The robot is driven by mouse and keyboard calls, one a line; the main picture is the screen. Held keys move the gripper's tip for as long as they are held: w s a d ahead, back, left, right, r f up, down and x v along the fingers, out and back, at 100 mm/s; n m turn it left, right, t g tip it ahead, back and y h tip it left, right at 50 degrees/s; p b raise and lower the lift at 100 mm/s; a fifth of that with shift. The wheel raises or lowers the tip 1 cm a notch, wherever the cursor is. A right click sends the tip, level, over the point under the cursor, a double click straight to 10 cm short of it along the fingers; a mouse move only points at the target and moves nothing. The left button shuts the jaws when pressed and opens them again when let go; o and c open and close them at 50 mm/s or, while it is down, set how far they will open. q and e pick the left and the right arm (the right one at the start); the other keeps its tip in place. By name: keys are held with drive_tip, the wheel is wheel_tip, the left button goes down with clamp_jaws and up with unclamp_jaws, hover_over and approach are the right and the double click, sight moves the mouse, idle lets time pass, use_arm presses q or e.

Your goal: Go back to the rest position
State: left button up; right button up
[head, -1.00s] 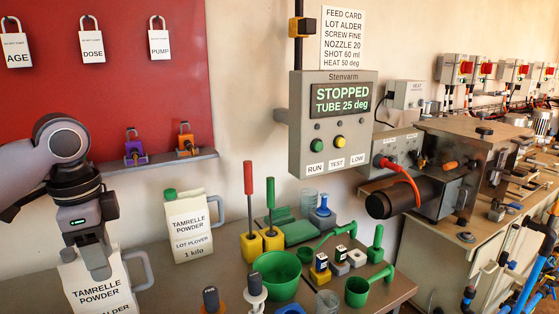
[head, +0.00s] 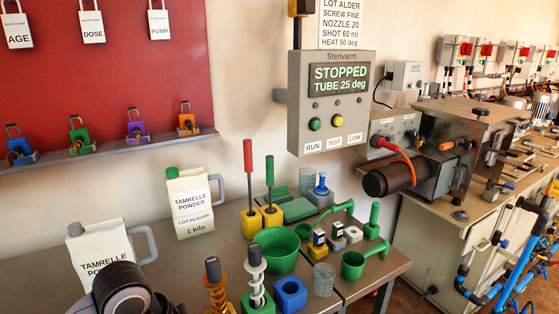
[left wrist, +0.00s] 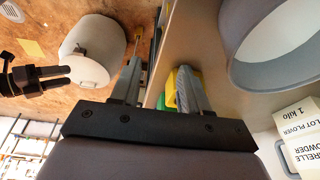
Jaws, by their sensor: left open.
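My left arm shows only as a dark rounded link at the bottom left of the head view, in front of the nearer white Tamrelle powder carton. In the left wrist view my left gripper (left wrist: 158,85) has its two fingers apart with nothing between them. A yellow block (left wrist: 178,82) shows behind the fingers, but I see no grip on it. Another dark two-pronged gripper (left wrist: 45,78), apparently my right one, is at the left of the left wrist view over the floor. Its opening is too small to judge.
The bench holds the nearer carton (head: 95,252), the Lot Plover carton (head: 190,203), a green bowl (head: 275,250), a blue block (head: 290,293) and a clear beaker (head: 323,279). The control panel (head: 331,100) reads STOPPED. A pale bin (left wrist: 92,48) stands on the floor.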

use_arm(q)
drive_tip(key=s+f+n+t, duration=0.1)
drive_tip(key=s+f+n, duration=0.35)
drive_tip(key=s, duration=0.25)
drive_tip(key=s+a+f+n+y, duration=0.2)
drive_tip(key=s+a+f+n, duration=0.25)
drive_tip(key=s+a, duration=0.4)
drive_tip(key=w+d+f+t+h, duration=0.1)
drive_tip(key=w+d+f+t, duration=0.3)
drive_tip(key=f+t, duration=0.3)
drive_tip(key=shift+w+f+t+h, duration=0.3)
drive_tip(key=shift+w+f+h, duration=0.1)
drive_tip(key=shift+f, duration=0.25)
